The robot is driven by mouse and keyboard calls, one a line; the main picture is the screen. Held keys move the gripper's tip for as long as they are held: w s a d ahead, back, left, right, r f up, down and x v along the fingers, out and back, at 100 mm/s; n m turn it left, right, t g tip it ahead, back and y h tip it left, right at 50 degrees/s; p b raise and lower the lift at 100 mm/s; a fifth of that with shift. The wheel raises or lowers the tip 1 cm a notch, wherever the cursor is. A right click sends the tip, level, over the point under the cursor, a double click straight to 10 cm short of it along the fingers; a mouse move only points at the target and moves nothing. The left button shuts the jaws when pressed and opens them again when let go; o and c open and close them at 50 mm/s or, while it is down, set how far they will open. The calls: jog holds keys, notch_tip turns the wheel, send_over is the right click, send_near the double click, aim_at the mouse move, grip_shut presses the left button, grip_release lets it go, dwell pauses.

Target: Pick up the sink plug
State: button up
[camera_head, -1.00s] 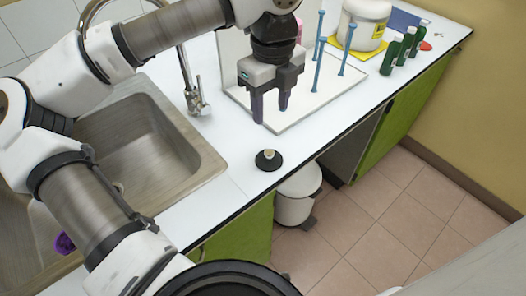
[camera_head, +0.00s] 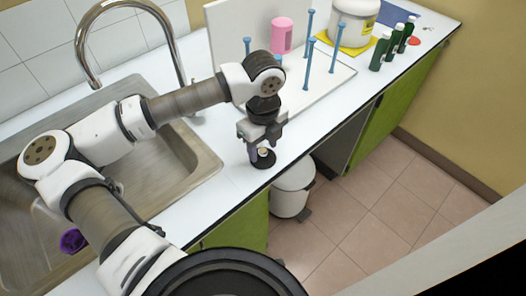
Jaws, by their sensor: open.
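The sink plug (camera_head: 264,160) is a black disc with a pale knob on top. It lies on the white counter between the sink and the counter's front edge. My gripper (camera_head: 262,153) points down right over the plug, with its dark fingers around or just beside the knob. The jaws are open. The fingers partly hide the plug, and I cannot tell whether they touch it.
The metal sink (camera_head: 205,160) and its curved faucet (camera_head: 84,62) are to the left. A white board (camera_head: 310,95) with several blue pegs stands behind my gripper. Green bottles (camera_head: 378,58) and a white container (camera_head: 354,22) are at the far right. A white bin (camera_head: 290,198) stands below the counter.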

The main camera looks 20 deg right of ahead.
jog(key=shift+f, duration=0.25)
grip_shut()
